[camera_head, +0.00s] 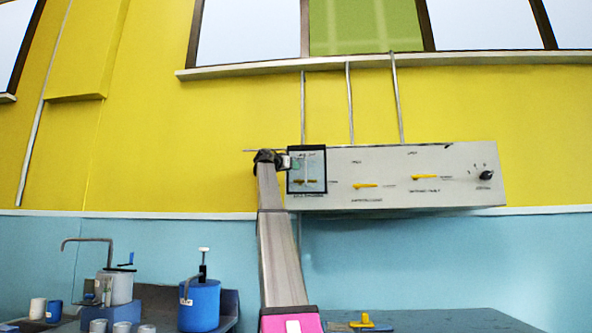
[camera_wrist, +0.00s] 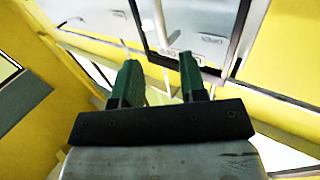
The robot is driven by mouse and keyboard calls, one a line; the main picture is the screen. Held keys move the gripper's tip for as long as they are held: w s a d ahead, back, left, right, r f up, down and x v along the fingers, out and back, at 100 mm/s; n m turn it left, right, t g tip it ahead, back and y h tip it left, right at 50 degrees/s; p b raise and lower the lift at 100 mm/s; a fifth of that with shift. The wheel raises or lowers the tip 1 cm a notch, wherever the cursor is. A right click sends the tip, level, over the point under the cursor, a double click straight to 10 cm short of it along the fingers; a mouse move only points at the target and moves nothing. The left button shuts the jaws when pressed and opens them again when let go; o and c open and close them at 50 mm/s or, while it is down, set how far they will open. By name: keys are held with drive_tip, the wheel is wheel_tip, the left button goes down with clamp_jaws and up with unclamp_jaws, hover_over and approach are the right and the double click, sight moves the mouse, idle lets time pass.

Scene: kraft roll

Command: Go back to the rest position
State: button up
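My arm reaches up to the left end of a grey control panel (camera_head: 400,192) on the wall. My gripper (camera_head: 285,162) is beside a black-framed clear cover (camera_head: 307,185) at that end. In the wrist view, my gripper (camera_wrist: 162,72) shows two dark green fingers standing apart, with nothing visible held between them. The panel's pale face (camera_wrist: 200,48) and black-edged frame lie just beyond the fingertips. I cannot tell whether a finger touches the frame.
The panel carries yellow levers (camera_head: 425,177) and a black knob (camera_head: 486,175). A blue-grey surface (camera_head: 450,320) with a yellow valve handle (camera_head: 362,321) lies below right.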

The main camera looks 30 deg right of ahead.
idle(0.5)
